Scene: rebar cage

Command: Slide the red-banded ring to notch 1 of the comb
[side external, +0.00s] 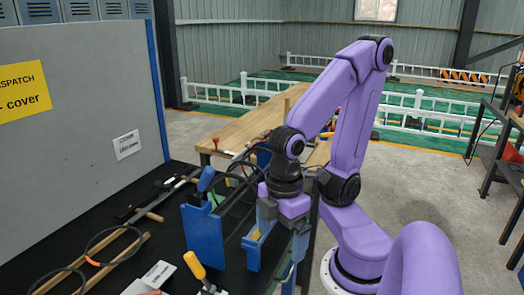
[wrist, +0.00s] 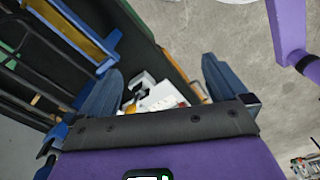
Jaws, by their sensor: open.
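My gripper (side external: 284,230) is open and points down at the right end of the rebar cage. In the wrist view its two fingers (wrist: 160,88) stand wide apart with nothing held between them. The cage's dark bars (side external: 238,190) run between blue end stands (side external: 204,236), and they also show at the upper left of the wrist view (wrist: 40,50). A dark ring (side external: 128,230) with an orange-red band lies on wooden strips at the left, well away from my gripper. I cannot make out the comb's notches or a red-banded ring on the bars.
A grey panel (side external: 80,90) stands behind the black table (side external: 180,262). A yellow-handled tool (side external: 194,265) and a white label card (side external: 158,274) are near the front. A second ring (side external: 62,272) lies at the lower left. A wooden bench (side external: 240,125) is behind.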

